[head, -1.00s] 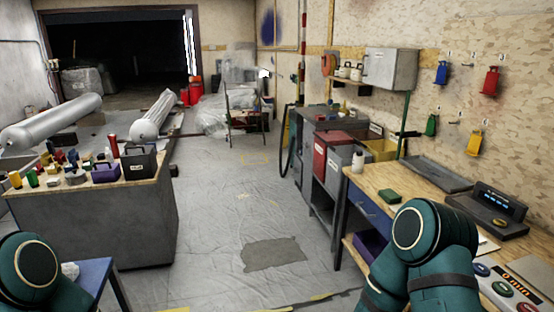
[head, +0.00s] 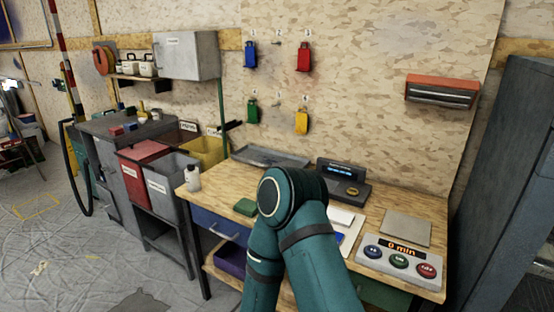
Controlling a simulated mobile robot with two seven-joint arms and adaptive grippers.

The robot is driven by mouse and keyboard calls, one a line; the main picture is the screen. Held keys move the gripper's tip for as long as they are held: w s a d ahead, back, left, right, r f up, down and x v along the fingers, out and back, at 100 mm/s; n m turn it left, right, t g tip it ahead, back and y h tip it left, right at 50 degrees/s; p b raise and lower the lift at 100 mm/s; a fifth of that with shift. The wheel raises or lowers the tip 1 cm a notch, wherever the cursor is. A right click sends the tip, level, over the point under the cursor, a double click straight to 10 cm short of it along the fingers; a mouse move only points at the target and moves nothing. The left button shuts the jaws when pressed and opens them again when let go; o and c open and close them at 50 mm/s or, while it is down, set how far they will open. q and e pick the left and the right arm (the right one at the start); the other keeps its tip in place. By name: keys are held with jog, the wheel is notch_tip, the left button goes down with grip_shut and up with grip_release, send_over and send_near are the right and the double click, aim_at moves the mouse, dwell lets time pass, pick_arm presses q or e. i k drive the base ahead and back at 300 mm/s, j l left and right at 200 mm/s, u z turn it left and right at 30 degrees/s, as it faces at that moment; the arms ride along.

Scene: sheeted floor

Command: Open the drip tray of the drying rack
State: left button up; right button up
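I cannot make out a drying rack or its drip tray for certain in the head view. A flat dark grey tray (head: 270,157) lies at the back left of the wooden workbench (head: 390,196), but I cannot tell whether it belongs to a rack. My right arm's teal links rise in front of the bench and hide part of its front. Neither gripper shows in the picture.
On the bench are a white bottle (head: 193,178), a green block (head: 245,207), a display unit (head: 345,180) and a button panel (head: 399,262). Red (head: 141,166) and grey bins (head: 170,180) stand left. A dark cabinet (head: 510,180) stands right. Floor at the lower left is open.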

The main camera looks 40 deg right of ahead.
aim_at(261, 157)
jog(key=i+j+z, duration=0.15)
jog(key=z, duration=0.25)
jog(key=i+j+z, duration=0.25)
jog(key=z, duration=0.15)
jog(key=i+j+z, duration=0.25)
jog(key=z, duration=0.15)
jog(key=i+j+z, duration=0.1)
jog(key=j+z, duration=0.3)
jog(key=i+j+z, duration=0.1)
jog(key=j+z, duration=0.3)
jog(key=l, duration=0.1)
